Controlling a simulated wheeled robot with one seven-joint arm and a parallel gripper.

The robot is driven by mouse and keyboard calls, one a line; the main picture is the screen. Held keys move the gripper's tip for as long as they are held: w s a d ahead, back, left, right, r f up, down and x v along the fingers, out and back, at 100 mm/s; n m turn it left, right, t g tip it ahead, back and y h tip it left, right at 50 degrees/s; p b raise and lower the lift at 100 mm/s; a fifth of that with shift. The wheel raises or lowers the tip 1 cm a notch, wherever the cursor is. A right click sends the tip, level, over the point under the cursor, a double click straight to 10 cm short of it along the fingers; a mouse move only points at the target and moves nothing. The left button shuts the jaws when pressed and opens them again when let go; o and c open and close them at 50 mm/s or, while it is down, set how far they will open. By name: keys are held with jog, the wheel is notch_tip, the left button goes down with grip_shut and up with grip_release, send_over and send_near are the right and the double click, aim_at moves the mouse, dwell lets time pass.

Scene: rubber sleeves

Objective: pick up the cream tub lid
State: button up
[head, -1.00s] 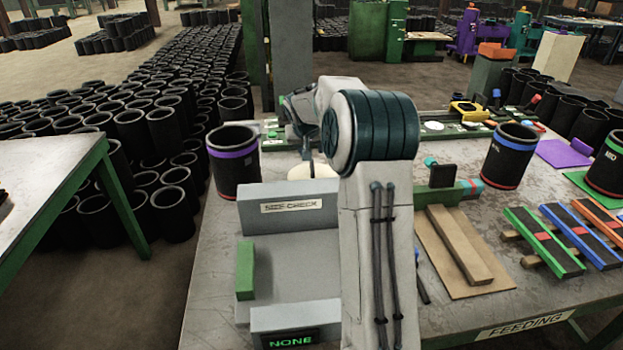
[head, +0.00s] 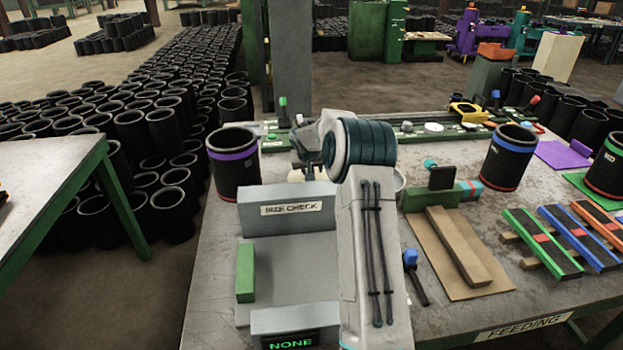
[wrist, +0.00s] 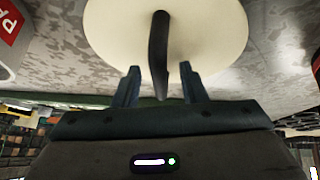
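The cream tub lid (wrist: 205,35) fills the top middle of the wrist view as a pale round disc with a dark, strap-like handle (wrist: 160,50) across it. My gripper (wrist: 160,72) is open. Its two fingers stand on either side of the handle's near end, with a clear gap to each side. I cannot tell how far the fingertips are above the lid. In the head view my arm hides most of this spot; only a pale edge (head: 400,181) shows just right of the arm, and I cannot tell if it is lid or tub.
A grey size-check fixture (head: 288,212) stands in front, left of my arm. A purple-banded black sleeve (head: 233,170) is at the left table edge.

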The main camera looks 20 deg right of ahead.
grip_shut()
dwell(0.3)
